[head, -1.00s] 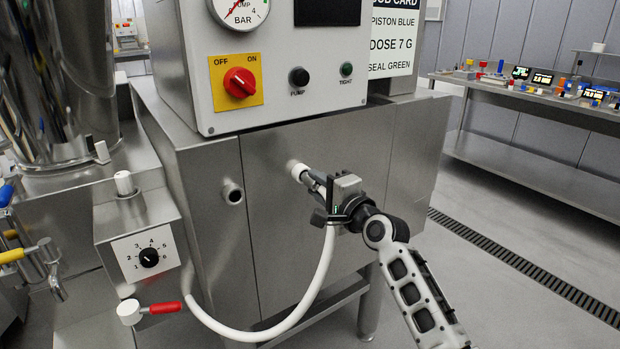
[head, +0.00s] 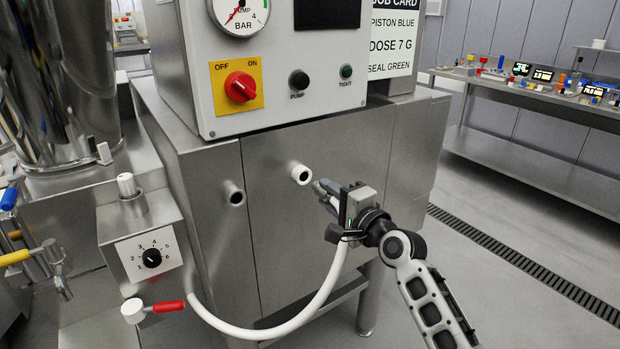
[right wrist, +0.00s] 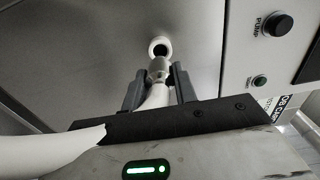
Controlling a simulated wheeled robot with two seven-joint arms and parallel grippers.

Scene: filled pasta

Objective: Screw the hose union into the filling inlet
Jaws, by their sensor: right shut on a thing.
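The hose union (head: 322,188) is a grey metal fitting on the end of a white hose (head: 318,300). My right gripper (head: 338,199) is shut on it; in the right wrist view the gripper's two fingers (right wrist: 158,88) stand either side of the hose end, with the union (right wrist: 157,70) beyond them. The union points at a white-rimmed round port (head: 300,174) on the steel front, with a small gap between in the head view. This port also shows in the right wrist view (right wrist: 160,46). A second, bare metal port (head: 233,193) is to its left. Neither port has a readable label. My left gripper is out of view.
The control box (head: 285,80) with a red switch (head: 240,87) and pump button overhangs the ports. A bench (head: 540,105) with small items stands far right; floor is clear between.

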